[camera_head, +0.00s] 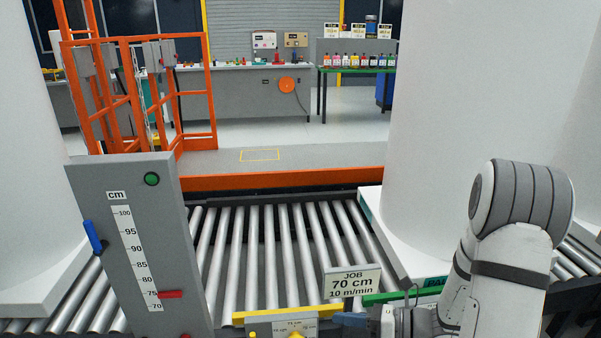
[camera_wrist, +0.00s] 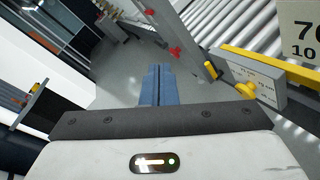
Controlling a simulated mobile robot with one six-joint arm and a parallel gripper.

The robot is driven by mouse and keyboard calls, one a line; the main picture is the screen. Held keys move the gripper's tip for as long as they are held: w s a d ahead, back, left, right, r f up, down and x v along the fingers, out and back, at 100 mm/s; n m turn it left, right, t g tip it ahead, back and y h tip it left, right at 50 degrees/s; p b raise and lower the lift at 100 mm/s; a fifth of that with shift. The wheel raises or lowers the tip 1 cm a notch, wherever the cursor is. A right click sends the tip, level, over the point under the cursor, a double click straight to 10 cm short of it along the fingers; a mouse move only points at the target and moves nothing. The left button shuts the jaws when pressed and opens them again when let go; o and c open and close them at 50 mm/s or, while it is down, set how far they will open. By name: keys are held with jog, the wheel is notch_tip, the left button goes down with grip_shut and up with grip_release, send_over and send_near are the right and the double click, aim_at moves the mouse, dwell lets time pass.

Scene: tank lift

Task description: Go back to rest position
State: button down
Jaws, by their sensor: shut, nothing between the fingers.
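My gripper (camera_wrist: 158,70) shows in the wrist view with its two blue fingers together and nothing between them. It points past the side of the conveyor, apart from the controls. In the head view my arm comes in at the right and the gripper is low, partly cut off by the bottom edge. A grey panel (camera_head: 125,200) with a cm scale stands at the left. Its red pointer (camera_head: 171,294) is near 75. It has a green button (camera_head: 152,179) and a blue lever (camera_head: 93,237).
A sign (camera_head: 352,283) reads JOB 70 cm, 10 m/min. A small grey box with a yellow knob (camera_wrist: 245,90) is right of my gripper. Rollers (camera_head: 280,250) run between two large white columns (camera_head: 455,110). An orange frame (camera_head: 197,95) and benches stand behind.

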jog(key=s+a+r+n+g+h+p, duration=0.2)
jog(key=s+r+n+g+h+p, duration=0.4)
jog(key=s+r+n, duration=0.7)
jog(key=d+r+n+t+h+p, duration=0.4)
jog(key=d+r+n+h, duration=0.3)
jog(key=n, duration=0.7)
notch_tip(320, 180, up, 4)
jog(key=h, duration=0.2)
jog(key=shift+n+h+p, duration=0.4)
jog(key=shift+s+f, duration=0.1)
